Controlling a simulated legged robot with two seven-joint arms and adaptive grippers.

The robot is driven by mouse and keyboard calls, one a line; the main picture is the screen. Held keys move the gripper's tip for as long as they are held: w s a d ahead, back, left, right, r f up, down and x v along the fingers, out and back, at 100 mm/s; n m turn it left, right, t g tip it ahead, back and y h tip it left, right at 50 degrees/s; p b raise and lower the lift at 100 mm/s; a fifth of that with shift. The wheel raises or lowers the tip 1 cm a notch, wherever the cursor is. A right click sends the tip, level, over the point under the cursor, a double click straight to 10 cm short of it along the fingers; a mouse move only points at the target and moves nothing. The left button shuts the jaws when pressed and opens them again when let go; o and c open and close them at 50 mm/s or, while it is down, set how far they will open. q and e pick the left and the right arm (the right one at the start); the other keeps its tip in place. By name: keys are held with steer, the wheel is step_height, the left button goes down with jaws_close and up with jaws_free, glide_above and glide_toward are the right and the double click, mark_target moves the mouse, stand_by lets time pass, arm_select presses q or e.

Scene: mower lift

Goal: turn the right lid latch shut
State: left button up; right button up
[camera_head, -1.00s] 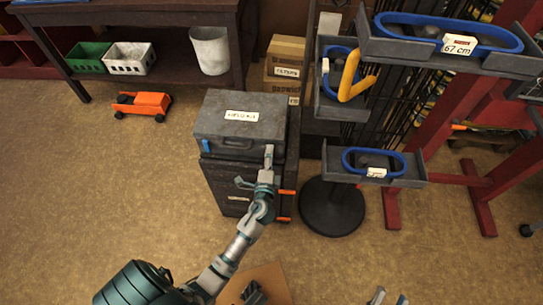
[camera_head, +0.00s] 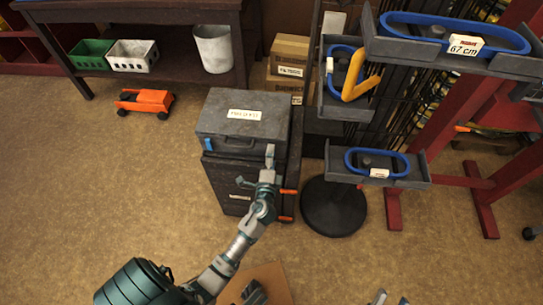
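A dark grey case (camera_head: 214,118) with a labelled lid sits on a dark cabinet. A blue latch (camera_head: 208,145), the left one, shows at the left of its front. Whether a finger touches the latch cannot be told.
The dark cabinet (camera_head: 224,180) under the case has orange handles (camera_head: 286,218) at its right side. A stand with a round black base (camera_head: 333,208) and grey trays (camera_head: 410,182) holding blue rings is close on the right. An orange toy truck (camera_head: 146,102) lies left on open floor.

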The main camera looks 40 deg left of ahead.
arm_select(q)
steer(key=v, duration=1.2)
